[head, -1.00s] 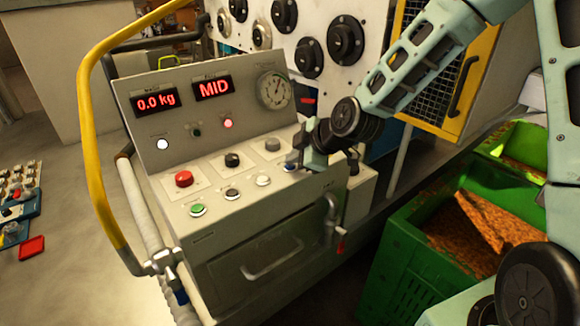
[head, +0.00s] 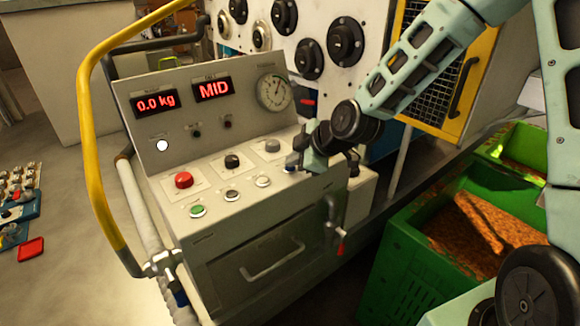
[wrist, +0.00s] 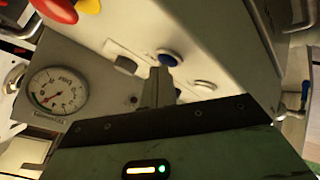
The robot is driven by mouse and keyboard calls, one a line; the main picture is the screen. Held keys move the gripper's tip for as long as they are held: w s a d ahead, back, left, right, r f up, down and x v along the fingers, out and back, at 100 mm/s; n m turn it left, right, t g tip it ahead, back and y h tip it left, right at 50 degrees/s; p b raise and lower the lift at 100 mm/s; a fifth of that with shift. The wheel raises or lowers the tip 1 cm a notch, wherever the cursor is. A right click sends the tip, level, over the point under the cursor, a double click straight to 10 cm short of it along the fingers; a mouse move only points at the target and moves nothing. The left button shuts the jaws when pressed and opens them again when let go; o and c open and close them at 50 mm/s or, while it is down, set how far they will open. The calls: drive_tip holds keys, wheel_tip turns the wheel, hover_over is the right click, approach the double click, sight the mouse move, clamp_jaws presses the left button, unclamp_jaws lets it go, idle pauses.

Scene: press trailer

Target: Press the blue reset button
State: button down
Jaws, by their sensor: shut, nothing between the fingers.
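The blue button (wrist: 168,58) is a round cap in a pale ring on the sloped control panel (head: 215,222). In the head view only a sliver of the blue button (head: 289,169) shows beside my gripper, which hides the rest. My gripper (head: 296,160) is shut and empty, pointing down at the panel's right end. In the wrist view the closed fingertips of my gripper (wrist: 160,72) overlap the near edge of the blue button. I cannot tell for sure whether they touch it or whether the cap is pushed in.
Other buttons sit close by: red (head: 184,180), green (head: 198,211), black (head: 233,161) and white (head: 263,181). The upright face has red displays (head: 213,89) and a gauge (head: 273,92). A green crate (head: 400,262) stands at the right.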

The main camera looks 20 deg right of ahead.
sight(294, 169)
drive_tip(key=shift+r+p, duration=0.3)
drive_tip(key=shift+r, duration=0.3)
drive_tip(key=shift+r, duration=0.1)
wheel_tip(294, 169, up, 5)
drive_tip(key=p, duration=0.4)
idle(0.6)
drive_tip(key=s+a+f+m+g+h+b, duration=0.1)
drive_tip(key=s+a+g, duration=0.1)
drive_tip(key=s+a, duration=0.35)
drive_tip(key=s+a+f+m+g+b, duration=0.1)
drive_tip(key=s+a+g+b, duration=0.15)
drive_tip(key=s, duration=0.65)
drive_tip(key=s+r+m+g+h, duration=0.1)
drive_tip(key=s+m, duration=0.1)
drive_tip(key=s, duration=0.7)
drive_tip(key=s+d+m+g+h+b, duration=0.1)
drive_tip(key=s+m+g+h, duration=0.1)
drive_tip(key=s, duration=0.7)
drive_tip(key=shift+r+m, duration=0.4)
drive_tip(key=shift+m, duration=0.2)
